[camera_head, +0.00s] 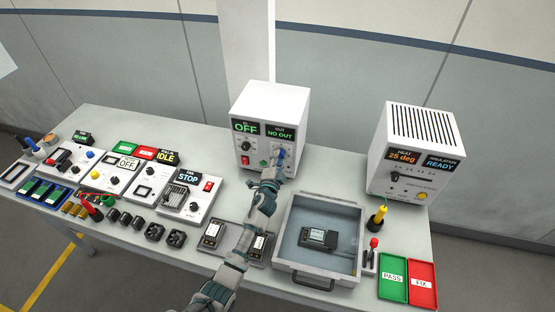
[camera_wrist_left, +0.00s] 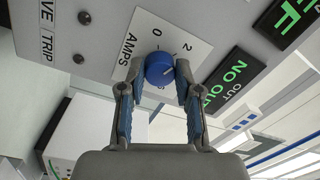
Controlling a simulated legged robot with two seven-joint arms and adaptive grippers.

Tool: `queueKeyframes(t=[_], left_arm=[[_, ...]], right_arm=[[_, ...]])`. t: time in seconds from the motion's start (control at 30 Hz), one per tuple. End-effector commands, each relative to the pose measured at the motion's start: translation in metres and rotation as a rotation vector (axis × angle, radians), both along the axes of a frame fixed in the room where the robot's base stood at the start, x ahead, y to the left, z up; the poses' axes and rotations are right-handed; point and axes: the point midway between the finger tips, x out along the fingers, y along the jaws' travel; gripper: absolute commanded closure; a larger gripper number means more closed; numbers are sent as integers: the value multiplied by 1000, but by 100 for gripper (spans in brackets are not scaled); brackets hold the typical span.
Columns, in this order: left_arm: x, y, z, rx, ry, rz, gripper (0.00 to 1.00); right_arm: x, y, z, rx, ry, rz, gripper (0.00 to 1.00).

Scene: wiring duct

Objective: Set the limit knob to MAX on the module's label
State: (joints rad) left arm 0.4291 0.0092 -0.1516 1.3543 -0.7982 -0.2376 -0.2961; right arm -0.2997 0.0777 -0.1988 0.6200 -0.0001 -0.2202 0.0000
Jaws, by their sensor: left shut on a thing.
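The blue limit knob (camera_head: 281,153) is on the front of the white supply box (camera_head: 289,105), whose displays read OFF and NO OUT. In the left wrist view the knob (camera_wrist_left: 159,66) sits on a white AMPS dial (camera_wrist_left: 190,32) with 0 and 2 legible. My left gripper (camera_wrist_left: 158,74) has its fingers on either side of the knob, shut on it; it also shows in the head view (camera_head: 276,164). The fingers hide part of the scale, and I cannot make out the pointer. A dark module (camera_head: 318,237) lies in the grey tray (camera_head: 283,232); its label is too small to read.
The heat box (camera_head: 420,150) stands right of the supply. Green PASS (camera_head: 392,277) and red FIX (camera_head: 422,284) trays lie at front right. A yellow-handled tool (camera_head: 380,213) stands beside the tray. Several small panels and parts fill the table's left side.

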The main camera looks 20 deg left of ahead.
Motion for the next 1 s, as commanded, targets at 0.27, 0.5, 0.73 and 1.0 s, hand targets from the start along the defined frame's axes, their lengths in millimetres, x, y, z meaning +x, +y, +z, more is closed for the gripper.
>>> queueKeyframes(t=[0.27,0.5,0.73,1.0], left_arm=[[0,-5,4,84,-10,-9,100],[0,-6,3,101,-8,-10,100],[0,-6,2,100,-6,-10,100],[0,-4,0,99,-2,-7,42]], right_arm=[[0,3,-1,3,1,-1,100],[0,1,-1,1,0,1,100],[0,-2,-1,-2,1,3,100],[0,-3,-1,-3,0,4,100]])
